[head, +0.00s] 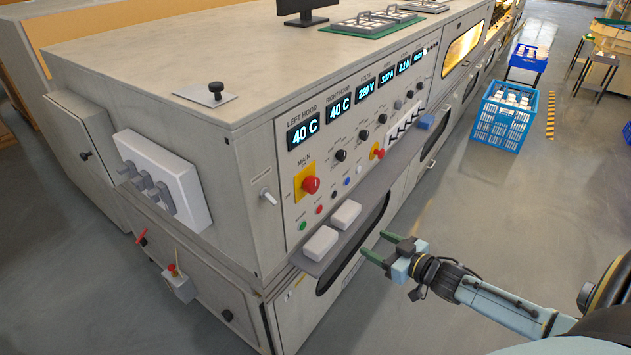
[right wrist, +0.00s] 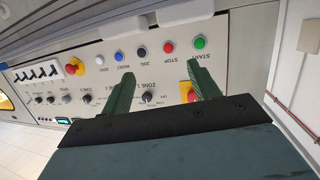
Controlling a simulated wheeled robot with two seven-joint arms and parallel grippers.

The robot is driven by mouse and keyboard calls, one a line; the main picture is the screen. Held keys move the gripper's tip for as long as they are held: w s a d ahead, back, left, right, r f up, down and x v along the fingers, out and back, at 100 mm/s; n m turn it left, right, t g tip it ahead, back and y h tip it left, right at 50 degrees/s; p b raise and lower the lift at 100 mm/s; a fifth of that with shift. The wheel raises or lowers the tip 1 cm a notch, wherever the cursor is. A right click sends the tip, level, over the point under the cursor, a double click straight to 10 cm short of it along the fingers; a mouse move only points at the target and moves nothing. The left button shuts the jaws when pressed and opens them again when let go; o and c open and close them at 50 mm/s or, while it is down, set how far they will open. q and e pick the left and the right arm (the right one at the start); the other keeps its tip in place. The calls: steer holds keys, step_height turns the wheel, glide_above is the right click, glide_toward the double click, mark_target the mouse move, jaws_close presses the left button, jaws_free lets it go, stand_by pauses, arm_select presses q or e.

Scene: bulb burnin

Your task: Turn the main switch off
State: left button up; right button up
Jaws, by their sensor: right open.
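The main switch (head: 310,185) is a red rotary knob on a yellow plate under the label MAIN, low on the left of the grey control panel. Its setting is too small to read. The displays (head: 341,110) above it are lit. In the right wrist view, which shows the panel upside down, the switch (right wrist: 188,92) is partly hidden by my gripper. My right gripper (head: 376,246) is open and empty, in front of the panel, right of and below the switch and apart from it. Its two green fingers (right wrist: 158,72) point toward the panel. My left gripper is not in view.
Green, red and other push buttons (head: 319,209) run along below the switch. Two white blocks (head: 333,229) lie on the narrow shelf (head: 366,196) under the panel. A second red knob (head: 377,151) sits further right.

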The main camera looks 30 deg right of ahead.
mark_target(316, 186)
steer(key=w+a+r+n+t+y, duration=0.1)
steer(key=a+r+y, duration=0.1)
steer(key=r, duration=0.4)
steer(key=w+a+r+n+t+y, duration=0.1)
steer(key=w+a+r+y, duration=0.1)
steer(key=r, duration=0.5)
steer(key=x, duration=0.8)
steer(key=b+x, duration=0.1)
steer(key=x, duration=0.3)
steer(key=shift+s+a+f, duration=0.1)
steer(key=shift+a+f, duration=0.1)
steer(key=shift+f, duration=0.05)
steer(key=shift+w+a, duration=0.25)
steer(key=shift+w, duration=0.25)
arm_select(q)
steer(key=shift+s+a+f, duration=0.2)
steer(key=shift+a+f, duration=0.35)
arm_select(e)
steer(key=shift+c, duration=0.2)
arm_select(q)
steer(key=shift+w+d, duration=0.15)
arm_select(e)
steer(key=c, duration=0.9)
